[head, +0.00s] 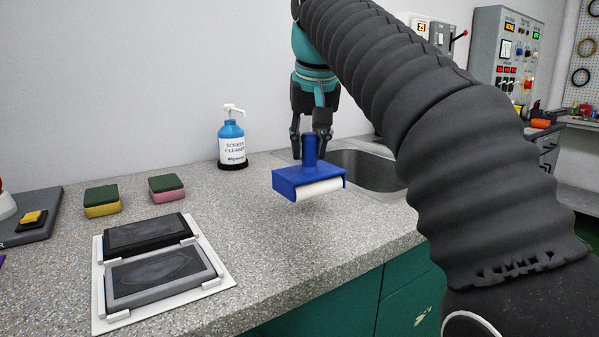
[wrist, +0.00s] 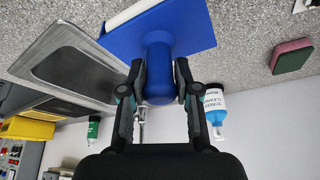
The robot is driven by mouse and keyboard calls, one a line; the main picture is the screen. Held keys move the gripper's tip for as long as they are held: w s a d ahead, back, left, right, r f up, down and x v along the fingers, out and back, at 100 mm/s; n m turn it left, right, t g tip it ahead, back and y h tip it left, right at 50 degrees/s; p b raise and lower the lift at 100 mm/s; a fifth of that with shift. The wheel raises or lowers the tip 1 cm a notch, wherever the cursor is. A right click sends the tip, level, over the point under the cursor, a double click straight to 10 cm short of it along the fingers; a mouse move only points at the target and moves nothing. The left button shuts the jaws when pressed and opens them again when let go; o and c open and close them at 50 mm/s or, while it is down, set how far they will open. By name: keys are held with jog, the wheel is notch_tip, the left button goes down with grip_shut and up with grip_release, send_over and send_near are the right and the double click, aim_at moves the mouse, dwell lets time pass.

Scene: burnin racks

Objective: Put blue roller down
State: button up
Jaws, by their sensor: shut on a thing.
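The blue roller (head: 308,180) has a blue handle, a flat blue head and a white roller along its lower front edge. My gripper (head: 311,146) is shut on the handle and points down. In the head view the roller hangs upright and appears to be above the grey speckled counter, near the sink. In the wrist view the roller (wrist: 158,45) lies between the fingers of my gripper (wrist: 158,85), and its white roller shows only in part.
A screen cleaner bottle (head: 231,138) stands behind on the left. Two sponges (head: 102,201) (head: 167,188) and a white tray (head: 226,281) with two dark screens lie left. A sink (head: 365,170) is behind on the right. Counter (head: 262,240) between tray and roller is clear.

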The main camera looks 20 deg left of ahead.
aim_at(304, 166)
jog(key=shift+s+a+f, duration=0.15)
jog(key=shift+a+f, duration=0.15)
jog(key=shift+a, duration=0.25)
jog(key=shift+d+f, duration=0.15)
jog(key=shift+f, duration=0.1)
jog(key=shift+s+f, duration=0.1)
jog(key=shift+f, duration=0.35)
notch_tip(304, 166, down, 3)
jog(key=shift+r+b, duration=0.1)
jog(key=shift+b, duration=1.05)
jog(key=shift+r, duration=0.1)
jog(key=shift+f, duration=0.3)
jog(key=shift+f, duration=0.4)
grip_shut()
jog(key=o, duration=1)
grip_release()
jog(key=shift+f, duration=0.1)
